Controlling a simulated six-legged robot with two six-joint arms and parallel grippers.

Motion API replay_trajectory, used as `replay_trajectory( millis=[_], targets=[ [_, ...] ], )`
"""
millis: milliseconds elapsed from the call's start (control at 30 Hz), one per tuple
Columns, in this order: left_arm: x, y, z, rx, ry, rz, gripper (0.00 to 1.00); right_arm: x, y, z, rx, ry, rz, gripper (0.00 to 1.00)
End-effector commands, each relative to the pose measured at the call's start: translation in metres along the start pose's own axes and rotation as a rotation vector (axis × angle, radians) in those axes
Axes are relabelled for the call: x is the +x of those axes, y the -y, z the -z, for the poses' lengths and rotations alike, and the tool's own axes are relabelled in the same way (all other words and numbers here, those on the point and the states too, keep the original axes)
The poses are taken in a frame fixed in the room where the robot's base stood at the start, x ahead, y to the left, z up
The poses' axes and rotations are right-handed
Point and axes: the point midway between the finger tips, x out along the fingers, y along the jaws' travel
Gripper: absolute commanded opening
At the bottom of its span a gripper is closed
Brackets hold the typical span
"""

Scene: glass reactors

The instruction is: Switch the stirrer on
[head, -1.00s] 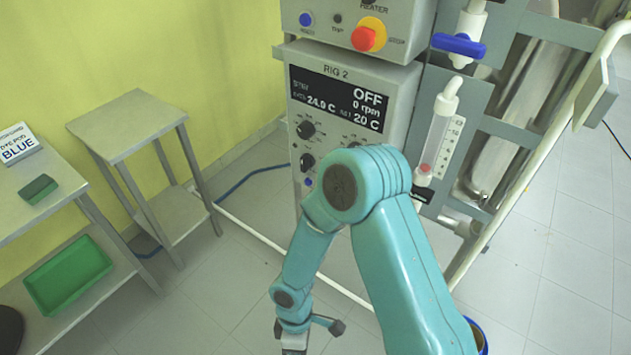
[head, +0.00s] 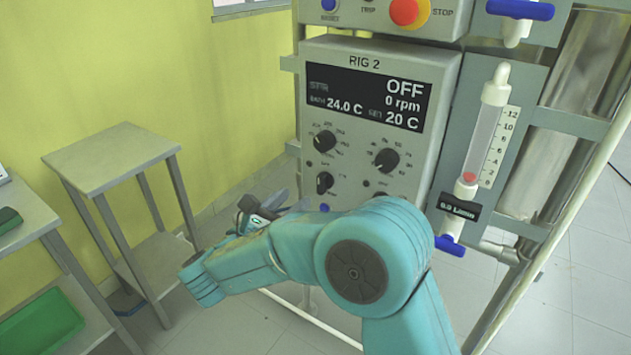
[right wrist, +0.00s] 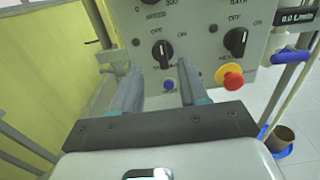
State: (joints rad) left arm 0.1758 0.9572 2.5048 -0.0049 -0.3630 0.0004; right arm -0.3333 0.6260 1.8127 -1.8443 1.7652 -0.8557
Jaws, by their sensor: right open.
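The RIG 2 panel (head: 345,55) stands ahead with a display (head: 365,97) reading OFF, 0 rpm, 24.0 C and 20 C. A black rotary switch (head: 324,182) sits low on its left side. In the right wrist view a black switch (right wrist: 162,53) with OFF and ON marks is ahead, between the fingers' lines and apart from them; its pointer is toward OFF. My right gripper (head: 282,205) is open and empty, left of and below the panel's lower knobs in the head view; it also shows in the right wrist view (right wrist: 160,80). My left gripper is out of view.
A second OFF/ON switch (right wrist: 236,41) and a red-yellow button (right wrist: 231,77) are to the right. A blue button (right wrist: 168,85) lies below the first switch. A flowmeter (head: 484,130) stands right of the panel. A small table (head: 110,157) is at left.

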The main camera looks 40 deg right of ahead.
Motion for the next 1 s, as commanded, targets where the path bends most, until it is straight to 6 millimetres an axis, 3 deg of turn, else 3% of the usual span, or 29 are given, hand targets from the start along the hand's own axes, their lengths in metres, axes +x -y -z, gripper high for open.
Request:
replay_trajectory(
  millis=[200,400,600,833,867,933,1000],
  targets=[
    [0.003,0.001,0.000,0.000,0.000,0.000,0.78,0.053,0.001,0.001,0.001,-0.001,0.005,0.44],
    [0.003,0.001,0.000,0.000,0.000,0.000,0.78,0.086,-0.001,0.001,0.001,-0.001,0.003,0.44],
    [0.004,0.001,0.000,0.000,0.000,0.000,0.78,0.098,-0.003,0.001,0.001,-0.002,0.001,0.44],
    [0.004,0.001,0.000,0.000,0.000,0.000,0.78,0.099,-0.004,0.001,0.001,-0.002,-0.001,0.44],
    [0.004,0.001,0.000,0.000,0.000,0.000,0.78,0.099,-0.004,0.001,0.001,-0.002,-0.001,0.40],
    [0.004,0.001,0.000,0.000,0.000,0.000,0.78,0.099,-0.004,0.001,0.001,-0.002,-0.001,0.18],
    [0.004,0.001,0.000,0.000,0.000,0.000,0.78,0.099,-0.004,0.001,0.000,-0.003,0.000,0.01]
  ],
)
